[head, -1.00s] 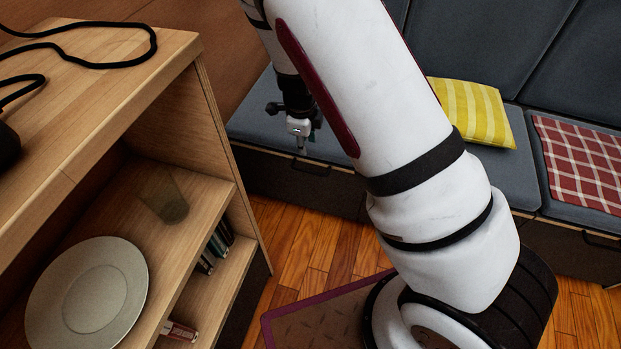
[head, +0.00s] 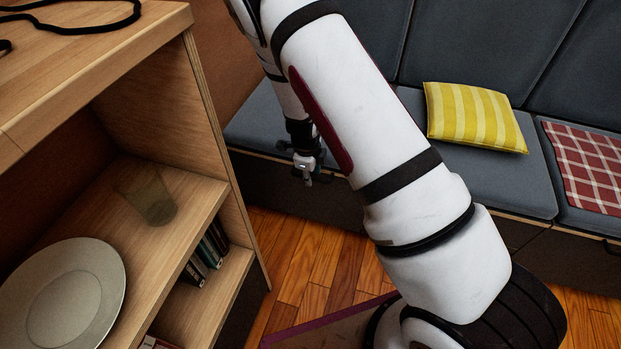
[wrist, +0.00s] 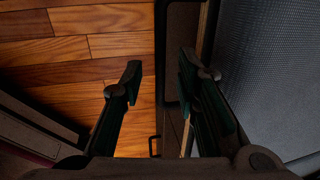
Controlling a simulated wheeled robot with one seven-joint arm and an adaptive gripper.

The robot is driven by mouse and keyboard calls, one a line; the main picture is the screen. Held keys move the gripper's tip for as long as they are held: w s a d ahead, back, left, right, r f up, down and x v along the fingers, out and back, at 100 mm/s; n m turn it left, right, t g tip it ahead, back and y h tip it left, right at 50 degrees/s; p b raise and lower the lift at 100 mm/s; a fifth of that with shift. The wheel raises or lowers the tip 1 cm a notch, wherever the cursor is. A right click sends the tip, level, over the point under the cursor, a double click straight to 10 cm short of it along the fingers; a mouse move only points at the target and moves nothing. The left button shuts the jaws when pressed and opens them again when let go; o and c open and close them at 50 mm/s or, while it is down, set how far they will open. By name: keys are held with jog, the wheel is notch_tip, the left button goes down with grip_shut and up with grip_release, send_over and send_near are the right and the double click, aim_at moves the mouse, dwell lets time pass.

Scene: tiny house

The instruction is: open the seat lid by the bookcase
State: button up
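The seat by the bookcase has a grey cushion on its lid (head: 252,122) and a dark front; the lid looks closed. In the wrist view its grey cushion (wrist: 270,70) fills the right side. My gripper (head: 305,176) is at the front edge of this seat. In the wrist view my gripper (wrist: 161,78) is open, its fingers apart. A dark rounded frame (wrist: 159,85), which looks like the lid's handle, lies between the fingers, close to the right one. I cannot tell whether they touch. In the head view the handle is not clear behind the gripper.
The wooden bookcase (head: 225,165) stands at left, with a plate (head: 65,295), a glass (head: 152,198) and books on it. A yellow striped pillow (head: 474,117) and a red checked cloth (head: 590,170) lie on the seats to the right. Wooden floor (head: 305,260) is clear in front.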

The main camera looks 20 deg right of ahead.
jog(key=shift+w+f, duration=0.1)
jog(key=shift+f, duration=0.3)
jog(key=shift+c, duration=0.3)
grip_shut()
jog(key=shift+r, duration=0.2)
